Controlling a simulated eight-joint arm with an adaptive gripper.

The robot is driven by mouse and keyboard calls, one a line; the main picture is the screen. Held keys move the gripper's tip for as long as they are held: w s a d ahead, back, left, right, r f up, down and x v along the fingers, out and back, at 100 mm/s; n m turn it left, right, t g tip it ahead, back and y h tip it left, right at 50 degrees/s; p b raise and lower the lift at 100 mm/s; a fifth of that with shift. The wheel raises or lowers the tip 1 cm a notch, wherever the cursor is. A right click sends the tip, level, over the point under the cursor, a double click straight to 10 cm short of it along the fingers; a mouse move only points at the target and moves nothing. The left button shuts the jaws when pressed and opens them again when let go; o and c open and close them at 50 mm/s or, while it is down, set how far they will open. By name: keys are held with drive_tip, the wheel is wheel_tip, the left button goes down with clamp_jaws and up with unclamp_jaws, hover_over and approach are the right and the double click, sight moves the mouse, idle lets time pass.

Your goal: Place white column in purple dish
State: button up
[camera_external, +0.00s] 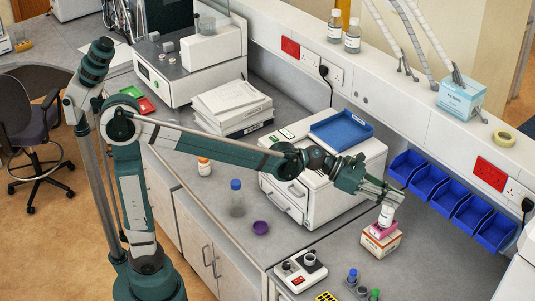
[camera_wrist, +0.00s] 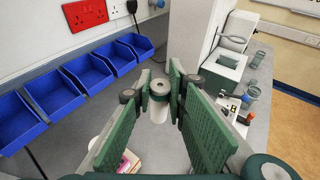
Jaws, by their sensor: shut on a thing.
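The white column (camera_external: 386,215) is a small pale cylinder at the right of the external view. My gripper (camera_external: 384,199) is shut on its upper part and holds it upright above a pink-topped box (camera_external: 380,244). I cannot tell whether its lower end touches the pink top. In the wrist view the column (camera_wrist: 159,105) sits between the green finger pads of my gripper (camera_wrist: 160,92). The small purple dish (camera_external: 261,227) lies on the grey bench, left of my gripper and in front of the drawer unit. I do not see it in the wrist view.
A clear bottle with a blue cap (camera_external: 236,198) stands just behind the dish. The white drawer unit (camera_external: 285,193) with a blue tray (camera_external: 341,130) on top stands between the dish and the blue bins (camera_external: 441,195). A white device (camera_external: 300,271) is at the front.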

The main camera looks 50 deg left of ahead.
wheel_tip(320, 180, down, 22)
drive_tip(key=d, duration=0.1)
drive_tip(key=shift+s+d, duration=0.25)
drive_tip(key=shift+s, duration=0.2)
drive_tip(key=shift+f, duration=0.1)
idle(0.3)
drive_tip(key=shift+f+b, duration=0.8)
drive_tip(key=shift+f, duration=2.2)
drive_tip(key=shift+f, duration=0.1)
drive_tip(key=shift+f+b, duration=0.5)
drive_tip(key=shift+f, duration=1.3)
drive_tip(key=shift+f, duration=0.15)
drive_tip(key=o, duration=0.8)
